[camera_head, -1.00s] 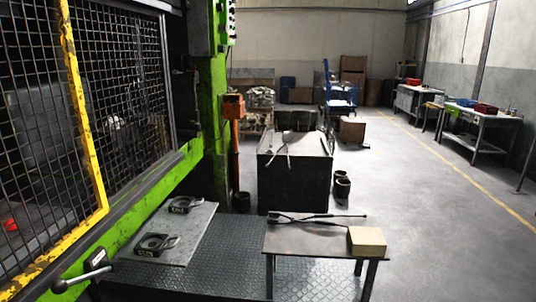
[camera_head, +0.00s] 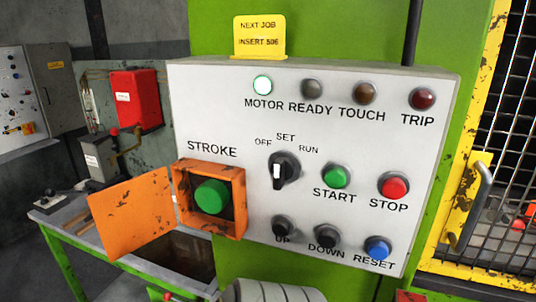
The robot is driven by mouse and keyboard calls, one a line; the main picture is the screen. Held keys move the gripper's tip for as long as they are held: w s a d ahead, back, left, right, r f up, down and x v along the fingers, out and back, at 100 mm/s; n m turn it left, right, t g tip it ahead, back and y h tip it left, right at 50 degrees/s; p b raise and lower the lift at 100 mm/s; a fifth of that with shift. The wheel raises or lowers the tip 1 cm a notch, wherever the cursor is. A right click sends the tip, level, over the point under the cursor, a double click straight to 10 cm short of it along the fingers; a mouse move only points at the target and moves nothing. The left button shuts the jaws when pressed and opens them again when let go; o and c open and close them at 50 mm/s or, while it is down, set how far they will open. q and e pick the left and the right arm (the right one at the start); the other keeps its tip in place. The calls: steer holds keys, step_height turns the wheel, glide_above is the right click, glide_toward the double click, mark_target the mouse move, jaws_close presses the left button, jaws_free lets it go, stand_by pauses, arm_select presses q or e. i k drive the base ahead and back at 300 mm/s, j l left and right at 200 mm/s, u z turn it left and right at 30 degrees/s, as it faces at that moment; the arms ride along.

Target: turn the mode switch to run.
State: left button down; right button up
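The mode switch (camera_head: 284,170) is a black rotary knob in the middle of the control panel (camera_head: 240,105) in the head view. The labels OFF, SET and RUN stand in an arc above it, from left to right. A white mark shows on the lower left of its handle; I cannot tell for sure which label it selects. The motor lamp (camera_head: 262,85) is lit white; the READY, TOUCH and TRIP lamps look dark. Neither of my grippers is in view, and nothing touches the switch.
Left of the switch, an orange box with its door (camera_head: 122,212) swung open holds the green STROKE button (camera_head: 212,196). Right of it are the green START (camera_head: 336,176) and red STOP (camera_head: 393,186) buttons. A yellow-framed mesh guard (camera_head: 505,165) stands at the right.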

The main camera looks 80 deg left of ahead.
mark_target(283, 169)
steer(key=u, duration=2.6)
steer(key=z, duration=0.2)
steer(key=j+z, duration=0.4)
steer(key=j, duration=0.15)
steer(key=k+j+z, duration=0.15)
steer(key=j+z, duration=0.25)
steer(key=k+j, duration=0.05)
steer(key=j, duration=0.05)
